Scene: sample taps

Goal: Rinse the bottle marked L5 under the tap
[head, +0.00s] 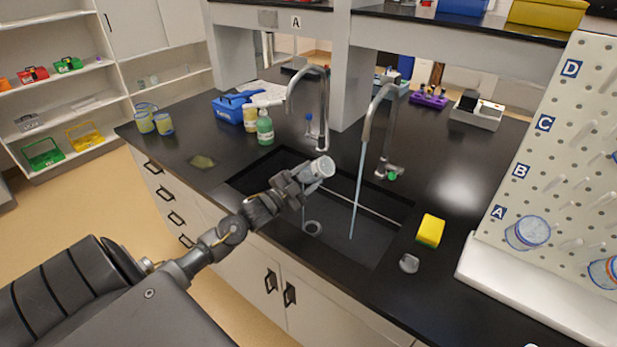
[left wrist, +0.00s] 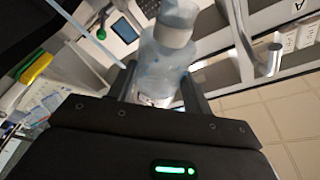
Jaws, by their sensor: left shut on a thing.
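My left gripper (head: 300,183) is shut on a clear bottle (head: 312,172) with a whitish top, held tilted above the left part of the black sink (head: 375,250). In the left wrist view the bottle (left wrist: 160,68) sits between the two fingers; I cannot read its mark. Two gooseneck taps stand behind the sink. Water (head: 358,190) runs from the right tap (head: 369,115) into the sink, to the right of the bottle and apart from it. No water shows from the left tap (head: 325,100). My right gripper is not in view.
A yellow sponge (head: 430,230) and a small clear piece (head: 409,263) lie right of the sink. A white pegboard (head: 545,170) stands at the right. A green bottle (head: 265,128), blue tub (head: 230,108) and two beakers (head: 164,124) stand left of the taps.

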